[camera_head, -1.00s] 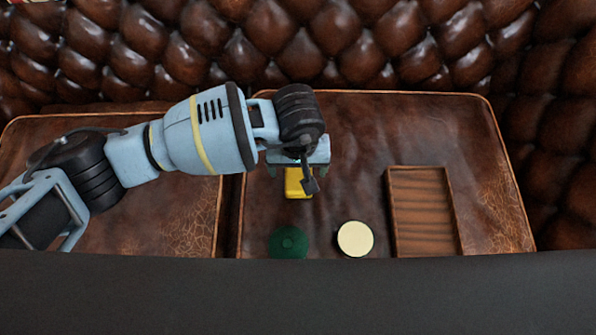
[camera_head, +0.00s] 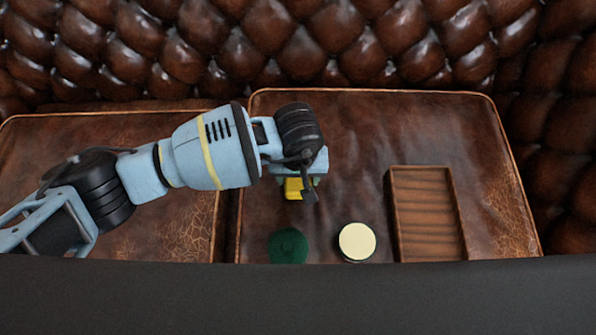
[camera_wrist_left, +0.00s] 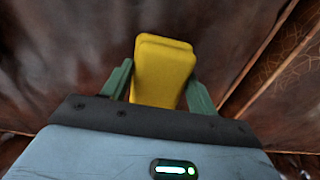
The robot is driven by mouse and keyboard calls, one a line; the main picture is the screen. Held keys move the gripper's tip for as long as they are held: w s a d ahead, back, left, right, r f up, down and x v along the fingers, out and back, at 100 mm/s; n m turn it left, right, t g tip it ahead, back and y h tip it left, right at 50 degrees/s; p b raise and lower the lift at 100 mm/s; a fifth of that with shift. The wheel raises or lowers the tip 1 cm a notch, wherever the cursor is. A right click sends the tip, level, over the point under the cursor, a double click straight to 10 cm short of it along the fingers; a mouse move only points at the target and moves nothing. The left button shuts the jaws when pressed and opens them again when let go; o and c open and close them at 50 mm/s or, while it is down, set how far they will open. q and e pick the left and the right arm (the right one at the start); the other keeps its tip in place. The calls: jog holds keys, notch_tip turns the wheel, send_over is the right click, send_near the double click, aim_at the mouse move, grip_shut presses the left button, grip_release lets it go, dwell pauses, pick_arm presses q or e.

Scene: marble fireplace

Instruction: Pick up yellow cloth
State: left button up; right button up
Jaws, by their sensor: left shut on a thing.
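The yellow cloth (camera_head: 293,189) is a folded, block-like yellow piece on the brown leather seat. My left gripper (camera_head: 297,182) is over it, pointing down, and partly covers it in the head view. In the left wrist view the cloth (camera_wrist_left: 163,70) sits between the two green fingers of the left gripper (camera_wrist_left: 160,88), which is shut on it. Whether the cloth touches the seat is hard to tell. My right gripper is not in view.
A dark green round thing (camera_head: 288,246) and a cream-topped round thing (camera_head: 357,241) stand nearer the front. A wooden tray (camera_head: 395,215) lies to the right and looks empty. A tufted leather backrest (camera_head: 400,45) rises behind. The seat between cloth and tray is clear.

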aim_at(300, 181)
pick_arm(q)
jog(key=shift+c, duration=0.7)
jog(key=shift+r, duration=0.15)
jog(key=shift+r, duration=0.3)
jog(key=r, duration=0.1)
jog(key=r+p, duration=0.1)
jog(key=r, duration=0.1)
jog(key=shift+s+d, duration=0.25)
jog(key=shift+s, duration=0.15)
jog(key=s+d, duration=0.2)
jog(key=s, duration=0.2)
jog(key=s+d+p, duration=0.1)
jog(key=s+d, duration=0.1)
jog(key=s, duration=0.3)
jog(key=s+d+r+p, duration=0.1)
jog(key=s+d, duration=0.2)
jog(key=s, duration=0.1)
jog(key=shift+s, duration=0.2)
